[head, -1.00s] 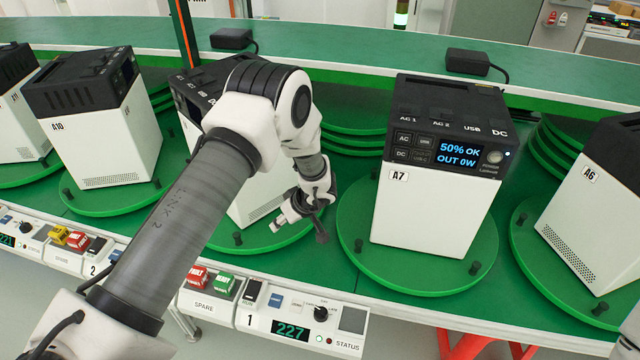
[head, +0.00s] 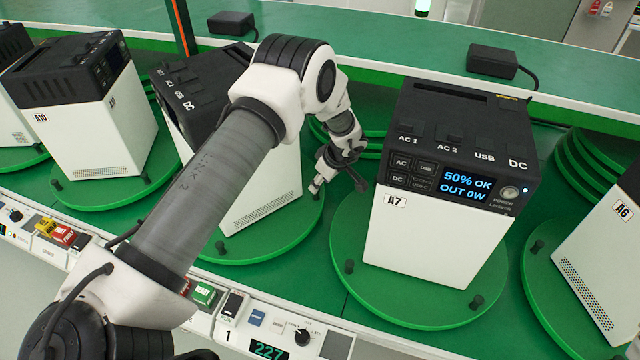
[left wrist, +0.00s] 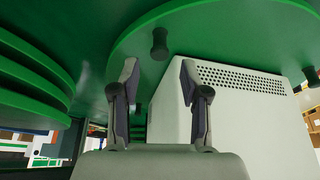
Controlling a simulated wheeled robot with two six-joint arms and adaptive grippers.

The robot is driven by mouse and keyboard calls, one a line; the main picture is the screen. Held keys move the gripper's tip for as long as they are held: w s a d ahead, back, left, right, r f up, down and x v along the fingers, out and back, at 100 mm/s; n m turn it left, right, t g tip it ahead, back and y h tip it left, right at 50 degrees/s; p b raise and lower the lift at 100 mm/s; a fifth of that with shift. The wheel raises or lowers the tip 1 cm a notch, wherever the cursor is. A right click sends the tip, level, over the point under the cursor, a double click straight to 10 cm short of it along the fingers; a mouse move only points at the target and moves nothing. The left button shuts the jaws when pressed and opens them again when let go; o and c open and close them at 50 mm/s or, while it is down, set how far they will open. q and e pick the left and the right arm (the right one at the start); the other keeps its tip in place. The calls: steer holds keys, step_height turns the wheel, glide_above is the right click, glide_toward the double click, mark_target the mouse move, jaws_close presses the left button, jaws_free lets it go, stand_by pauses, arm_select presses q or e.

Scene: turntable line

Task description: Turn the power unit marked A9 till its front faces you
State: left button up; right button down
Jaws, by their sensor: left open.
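A power unit with a black top and white body (head: 240,195) stands on a green turntable (head: 262,250) behind my left arm. Its DC marking and sockets show on top; any A9 label is hidden, so I cannot confirm its mark. A vented white side faces the line's front. My left gripper (head: 338,178) is open at the turntable's right side. In the left wrist view the open fingers (left wrist: 158,78) point toward a dark peg (left wrist: 160,42) on the turntable, with nothing between them. My right gripper is not in view.
Unit A7 (head: 425,235), its display lit, stands on the turntable to the right. Unit A10 (head: 75,140) is to the left, unit A6 (head: 605,250) far right. A control panel (head: 335,345) runs along the front. Black adapters (head: 492,60) lie on the back ledge.

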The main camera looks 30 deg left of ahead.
arm_select(q)
steer(key=p+x, duration=0.1)
steer(key=x, duration=0.5)
steer(key=shift+w, duration=0.2)
steer(key=shift+s+r, duration=0.2)
steer(key=shift+s, duration=0.05)
steer(key=shift+c, duration=0.7)
steer(key=c, duration=0.5)
steer(key=shift+d, duration=0.1)
jaws_close()
